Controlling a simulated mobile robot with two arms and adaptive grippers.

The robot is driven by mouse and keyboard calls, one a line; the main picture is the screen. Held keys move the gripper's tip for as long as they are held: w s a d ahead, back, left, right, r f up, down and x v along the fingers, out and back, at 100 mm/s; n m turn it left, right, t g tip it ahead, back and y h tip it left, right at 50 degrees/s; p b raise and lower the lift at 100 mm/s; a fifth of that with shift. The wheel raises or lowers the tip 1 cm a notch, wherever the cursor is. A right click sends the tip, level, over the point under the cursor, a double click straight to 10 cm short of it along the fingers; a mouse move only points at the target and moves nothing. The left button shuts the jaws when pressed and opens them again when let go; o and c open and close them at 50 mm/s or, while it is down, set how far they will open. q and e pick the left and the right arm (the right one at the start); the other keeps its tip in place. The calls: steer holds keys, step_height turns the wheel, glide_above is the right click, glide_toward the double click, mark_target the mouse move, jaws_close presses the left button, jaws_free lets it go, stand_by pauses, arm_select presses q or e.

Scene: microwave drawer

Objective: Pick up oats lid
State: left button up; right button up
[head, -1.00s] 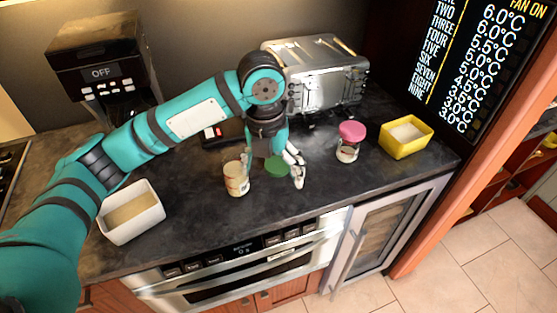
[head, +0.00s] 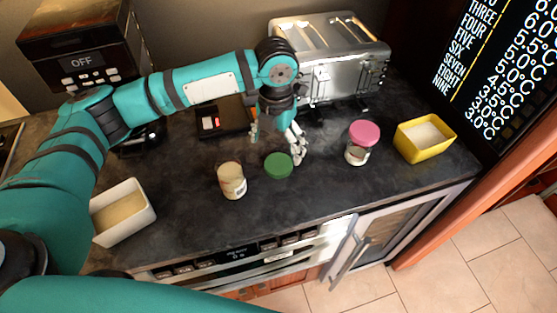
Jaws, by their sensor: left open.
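A round green lid (head: 278,165), likely the oats lid, lies flat on the dark counter. An open jar (head: 231,180) with pale contents and no lid stands just left of it. My left gripper (head: 276,146) is open, fingers spread and pointing down, just behind the green lid. One fingertip reaches down near the lid's right edge. I cannot tell whether it touches. My right gripper is not in view.
A jar with a pink lid (head: 362,135) and a yellow container (head: 425,138) stand to the right. A white container (head: 122,212) is at left. A toaster (head: 335,62) and coffee machine (head: 80,45) stand behind. The counter front is clear.

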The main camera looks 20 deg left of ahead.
mark_target(276, 167)
arm_select(q)
step_height(276, 167, down, 4)
steer(key=shift+w+r+p, duration=0.1)
steer(key=shift+p, duration=0.25)
steer(key=shift+f, duration=0.3)
steer(key=f+p, duration=0.1)
steer(key=f, duration=0.2)
steer(key=shift+w+a+f+p, duration=0.15)
steer(key=shift+a+f+p, duration=0.05)
steer(key=shift+f+p, duration=0.2)
steer(key=shift+f, duration=0.3)
steer(key=c, duration=0.9)
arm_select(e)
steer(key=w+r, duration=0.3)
